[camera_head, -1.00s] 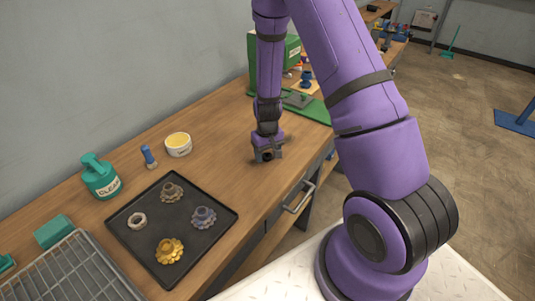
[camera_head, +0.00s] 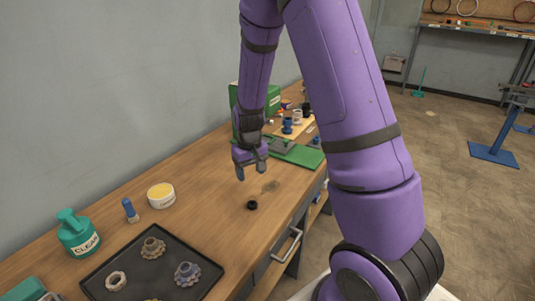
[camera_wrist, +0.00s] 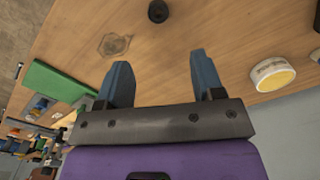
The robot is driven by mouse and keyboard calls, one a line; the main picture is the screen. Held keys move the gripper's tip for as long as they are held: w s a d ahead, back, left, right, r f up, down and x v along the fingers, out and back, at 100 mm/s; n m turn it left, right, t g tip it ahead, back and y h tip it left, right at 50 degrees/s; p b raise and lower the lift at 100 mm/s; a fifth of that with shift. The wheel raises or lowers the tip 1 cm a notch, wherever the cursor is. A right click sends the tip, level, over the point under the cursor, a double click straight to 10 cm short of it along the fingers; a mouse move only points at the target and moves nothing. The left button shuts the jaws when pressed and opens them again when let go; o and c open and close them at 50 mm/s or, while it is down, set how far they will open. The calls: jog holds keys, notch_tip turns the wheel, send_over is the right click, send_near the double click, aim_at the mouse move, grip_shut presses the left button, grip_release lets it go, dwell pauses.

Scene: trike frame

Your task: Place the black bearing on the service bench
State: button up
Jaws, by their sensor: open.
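The black bearing (camera_head: 252,205) lies on the wooden top of the service bench (camera_head: 205,190), between the black tray and the green mat. It also shows in the wrist view (camera_wrist: 158,11) at the top edge, beyond my fingertips. My gripper (camera_head: 251,172) is open and empty. It hangs above the bench, behind and slightly left of the bearing in the head view, clear of it. In the wrist view its two blue-grey fingers (camera_wrist: 160,75) stand apart with only bench top between them.
A black tray (camera_head: 215,272) holds several gear-like parts. A teal CLEAN bottle (camera_head: 77,236), a blue tube (camera_head: 130,211) and a yellow-topped tub (camera_head: 161,195) stand along the wall. A green mat (camera_head: 300,156) lies farther back. A dark stain (camera_head: 270,186) marks the bench near the bearing.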

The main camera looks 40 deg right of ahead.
jog(key=s+a+r+t, duration=0.15)
jog(key=s+r, duration=0.35)
jog(key=r, duration=0.5)
jog(key=s+a+r+t, duration=0.1)
jog(key=s+a+r, duration=0.25)
jog(key=r, duration=0.65)
jog(key=s+r+t, duration=0.1)
jog(key=s+r, duration=0.3)
jog(key=s, duration=0.4)
jog(key=s+r+n+t, duration=0.1)
jog(key=s+r, duration=0.4)
jog(key=s, duration=0.4)
jog(key=shift+a+r, duration=0.25)
jog(key=shift+a, duration=0.2)
jog(key=shift+t, duration=0.25)
jog(key=shift+c, duration=0.3)
